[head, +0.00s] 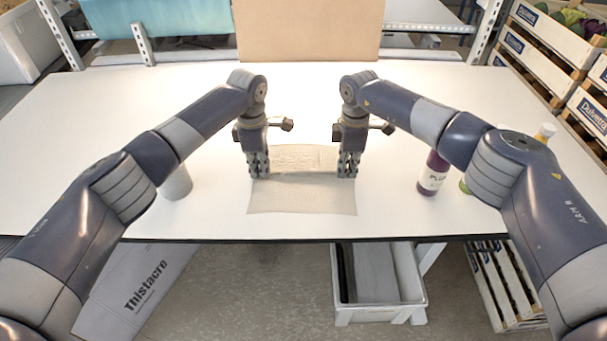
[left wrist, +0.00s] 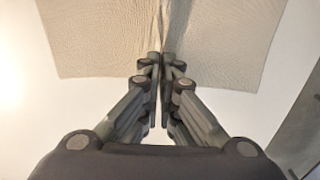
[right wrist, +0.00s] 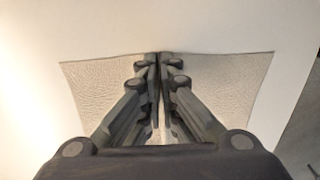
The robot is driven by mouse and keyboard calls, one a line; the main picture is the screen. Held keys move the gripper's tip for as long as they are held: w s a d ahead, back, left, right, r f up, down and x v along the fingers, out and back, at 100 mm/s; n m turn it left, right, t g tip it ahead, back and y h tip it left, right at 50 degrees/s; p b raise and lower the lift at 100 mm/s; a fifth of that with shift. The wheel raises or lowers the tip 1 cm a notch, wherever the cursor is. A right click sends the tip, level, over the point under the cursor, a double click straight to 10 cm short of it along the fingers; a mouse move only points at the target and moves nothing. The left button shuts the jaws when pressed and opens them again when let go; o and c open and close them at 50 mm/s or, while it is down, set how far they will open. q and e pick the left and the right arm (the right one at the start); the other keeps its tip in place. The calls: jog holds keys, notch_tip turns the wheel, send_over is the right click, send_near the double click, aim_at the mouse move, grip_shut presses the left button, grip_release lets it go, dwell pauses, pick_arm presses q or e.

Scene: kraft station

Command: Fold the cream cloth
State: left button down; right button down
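The cream cloth (head: 301,198) lies on the white table in front of me, with a crosswise edge or ridge running between my two grippers. A narrower part of it shows behind that line. My left gripper (head: 259,174) points down at the cloth's left side; its fingers are closed, and creases in the cloth (left wrist: 105,40) converge at the fingertips in the left wrist view. My right gripper (head: 348,174) points down at the right side. Its fingers are closed at the cloth's edge (right wrist: 225,85) in the right wrist view. The pinched bits are hidden between the fingers.
A purple bottle (head: 433,173) stands on the table to the right, with another, yellow-capped bottle partly behind my right arm. A light grey cup-like object (head: 176,183) stands at the left beside my left arm. A cardboard panel (head: 306,30) stands at the back. The table around the cloth is clear.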

pick_arm(q)
jog(key=shift+r, duration=0.1)
dwell(0.6)
